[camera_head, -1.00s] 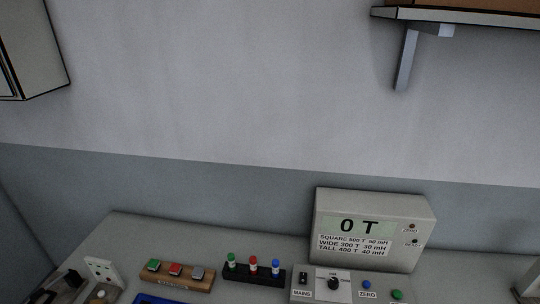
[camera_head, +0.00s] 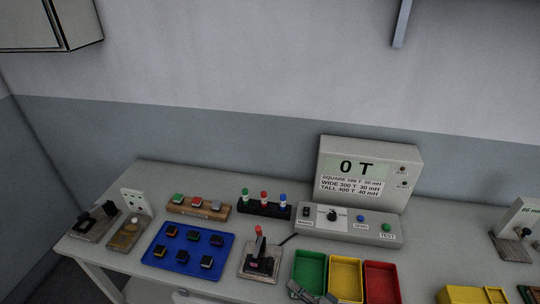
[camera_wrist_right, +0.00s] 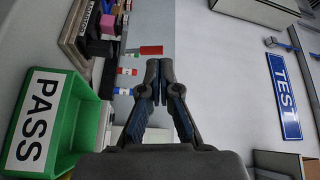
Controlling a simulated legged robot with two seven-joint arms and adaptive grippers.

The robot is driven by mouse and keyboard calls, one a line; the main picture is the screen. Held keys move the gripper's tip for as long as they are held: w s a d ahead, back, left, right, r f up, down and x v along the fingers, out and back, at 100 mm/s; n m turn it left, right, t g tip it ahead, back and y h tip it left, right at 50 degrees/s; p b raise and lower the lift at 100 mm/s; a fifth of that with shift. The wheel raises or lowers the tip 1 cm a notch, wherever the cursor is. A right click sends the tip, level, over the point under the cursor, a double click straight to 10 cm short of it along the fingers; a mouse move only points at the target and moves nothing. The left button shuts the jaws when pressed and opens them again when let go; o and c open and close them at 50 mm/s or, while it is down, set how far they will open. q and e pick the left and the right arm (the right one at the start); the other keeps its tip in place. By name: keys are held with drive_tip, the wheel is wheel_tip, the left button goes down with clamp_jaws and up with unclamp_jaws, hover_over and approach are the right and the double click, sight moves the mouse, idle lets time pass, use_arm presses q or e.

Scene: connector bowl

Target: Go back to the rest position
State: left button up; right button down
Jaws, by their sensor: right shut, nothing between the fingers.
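My right gripper (camera_wrist_right: 160,72) is shut and empty in the right wrist view, its two dark fingers close together. In the head view, grey parts that look like the same gripper (camera_head: 302,292) show at the bottom edge, over the front of the green tray (camera_head: 310,268). In the wrist view, a green bin with a PASS label (camera_wrist_right: 75,110) lies left of the fingers, and a blue TEST sign (camera_wrist_right: 284,97) shows at the right. I do not see my left gripper.
The bench carries a blue mat (camera_head: 163,262) with several small parts, a lever (camera_head: 260,258), a display box (camera_head: 370,170), a control panel (camera_head: 350,226), a yellow tray (camera_head: 346,272) and a red tray (camera_head: 381,276). A wall cabinet (camera_head: 40,25) hangs at upper left.

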drive_tip(key=s+d+f+n+g+h, duration=0.2)
drive_tip(key=s+f+n+g+h, duration=0.35)
drive_tip(key=f, duration=0.65)
drive_tip(key=s+d+f+n+g+h, duration=0.1)
drive_tip(key=s+d+f+g+h, duration=0.1)
drive_tip(key=s+d+f+h, duration=0.35)
drive_tip(key=s+d+f+n+g+h, duration=0.1)
drive_tip(key=s+d+f+g+h, duration=0.15)
drive_tip(key=s+d, duration=0.5)
drive_tip(key=s+x, duration=0.2)
drive_tip(key=x, duration=0.8)
drive_tip(key=s+f+x, duration=0.1)
drive_tip(key=s+x, duration=0.1)
drive_tip(key=x, duration=0.8)
drive_tip(key=s+d+f+g, duration=0.1)
drive_tip(key=s+d+f, duration=0.1)
drive_tip(key=s+f, duration=1.3)
wheel_tip(320, 180, down, 3)
drive_tip(key=shift+d+f, duration=0.15)
drive_tip(key=shift+f, duration=0.1)
